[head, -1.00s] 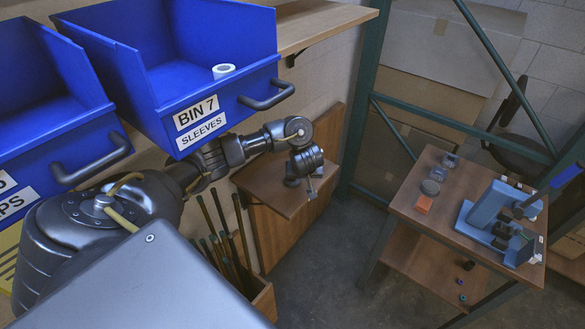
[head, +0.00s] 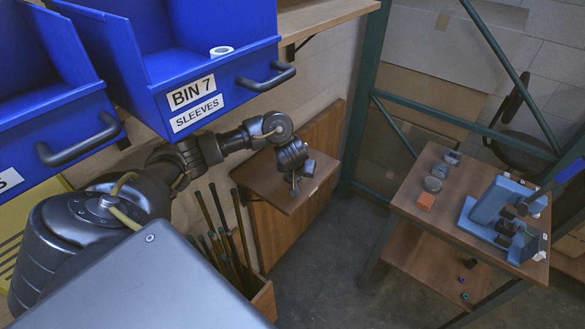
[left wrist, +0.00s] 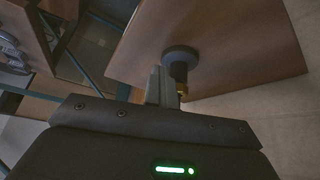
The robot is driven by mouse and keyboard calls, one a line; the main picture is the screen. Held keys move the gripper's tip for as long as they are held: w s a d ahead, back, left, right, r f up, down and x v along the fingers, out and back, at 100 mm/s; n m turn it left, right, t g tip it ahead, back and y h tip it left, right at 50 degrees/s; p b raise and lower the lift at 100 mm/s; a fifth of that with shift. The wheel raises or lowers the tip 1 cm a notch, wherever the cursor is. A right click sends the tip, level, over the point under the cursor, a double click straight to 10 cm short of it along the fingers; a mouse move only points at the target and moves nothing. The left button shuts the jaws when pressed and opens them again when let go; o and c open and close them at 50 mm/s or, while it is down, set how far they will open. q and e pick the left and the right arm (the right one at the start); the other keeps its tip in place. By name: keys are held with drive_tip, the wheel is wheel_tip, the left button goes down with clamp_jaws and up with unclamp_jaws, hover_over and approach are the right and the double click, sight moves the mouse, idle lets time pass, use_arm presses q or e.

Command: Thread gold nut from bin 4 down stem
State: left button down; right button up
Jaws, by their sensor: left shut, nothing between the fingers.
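In the head view my left gripper (head: 295,186) points down over a small wooden wall shelf (head: 270,197). In the left wrist view its fingers (left wrist: 161,84) are shut with nothing between them. Beside them is a dark round base (left wrist: 180,54) on the wood, with a short dark stem (left wrist: 179,72). A small gold band (left wrist: 183,89), possibly the gold nut, shows at the stem's near end, right beside the fingers. I cannot tell whether the fingers touch it. In the head view my arm partly hides this spot. Bin 4 is not readable and my right gripper is not in view.
The blue bin 7 (head: 200,101) and another blue bin (head: 45,115) hang above my left arm. Rods stand in a wooden box (head: 262,300) below. A table (head: 420,200) at right holds a blue device (head: 490,210) and small parts. A green rack post (head: 362,90) stands between.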

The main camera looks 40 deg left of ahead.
use_arm(q)
drive_tip(key=shift+s+a+f+m+h+b, duration=0.1)
drive_tip(key=shift+s+a+m+h+b, duration=0.15)
drive_tip(key=shift+m+b, duration=0.35)
drive_tip(key=shift+s+a+f+m+h+b, duration=0.1)
drive_tip(key=shift+s+m+h+b, duration=0.25)
drive_tip(key=shift+m, duration=0.35)
drive_tip(key=shift+s+r+m+t+h+b, duration=0.15)
drive_tip(key=shift+m+t+h+b, duration=0.15)
drive_tip(key=shift+m, duration=0.2)
drive_tip(key=c, duration=1.7)
unclamp_jaws()
drive_tip(key=shift+r, duration=0.15)
drive_tip(key=p+v, duration=0.3)
drive_tip(key=v, duration=0.7)
drive_tip(key=shift+s+r, duration=0.15)
drive_tip(key=shift+r, duration=0.1)
